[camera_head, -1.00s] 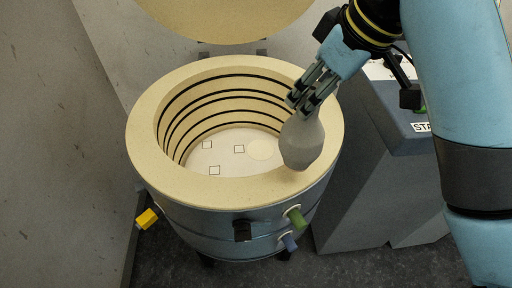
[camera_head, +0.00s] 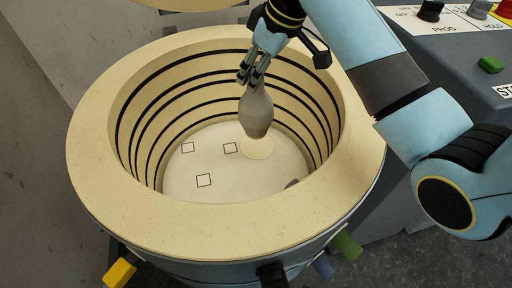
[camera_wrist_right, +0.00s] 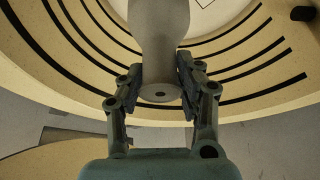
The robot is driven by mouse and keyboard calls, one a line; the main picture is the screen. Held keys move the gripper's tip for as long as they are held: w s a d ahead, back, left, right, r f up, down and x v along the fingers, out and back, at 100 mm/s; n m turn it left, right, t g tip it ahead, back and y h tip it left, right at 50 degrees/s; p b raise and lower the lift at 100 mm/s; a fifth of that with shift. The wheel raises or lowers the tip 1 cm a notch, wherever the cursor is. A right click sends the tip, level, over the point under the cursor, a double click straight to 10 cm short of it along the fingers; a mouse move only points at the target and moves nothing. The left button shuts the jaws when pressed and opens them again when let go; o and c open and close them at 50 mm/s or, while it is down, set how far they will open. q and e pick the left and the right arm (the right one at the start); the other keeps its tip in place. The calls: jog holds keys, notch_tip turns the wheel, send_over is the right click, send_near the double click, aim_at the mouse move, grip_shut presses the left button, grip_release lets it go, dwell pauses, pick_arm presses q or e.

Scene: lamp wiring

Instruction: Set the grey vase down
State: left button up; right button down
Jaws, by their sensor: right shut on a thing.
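The grey vase (camera_head: 257,114) is in the head view, nearly upright, inside the mouth of the round kiln (camera_head: 88,150). My right gripper (camera_head: 253,80) is shut on its narrow neck from above. The vase's lower end appears just above or against a pale round disc (camera_head: 258,149) on the kiln floor (camera_head: 240,183); I cannot tell whether they touch. In the right wrist view, the two fingers (camera_wrist_right: 160,88) close on the vase neck (camera_wrist_right: 159,50) from both sides. My left gripper is not in view.
The kiln wall with dark coil grooves surrounds the vase. Square outlines (camera_head: 204,180) mark the floor to the left. A small grey thing (camera_head: 292,183) shows at the floor's right edge. A control box (camera_head: 470,50) stands at the right. Yellow (camera_head: 119,272) and green (camera_head: 346,245) plugs stick out in front.

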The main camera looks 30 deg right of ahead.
jog(key=w+d+f, duration=0.3)
jog(key=w+f, duration=0.1)
jog(key=w, duration=0.1)
notch_tip(320, 180, down, 10)
jog(key=b, duration=0.3)
jog(key=shift+w+d, duration=0.3)
jog(key=shift+w, duration=0.05)
jog(key=c, duration=0.9)
grip_release()
jog(key=shift+f, duration=0.1)
jog(key=p+v, duration=0.3)
jog(key=v, duration=0.9)
jog(key=shift+r, duration=0.25)
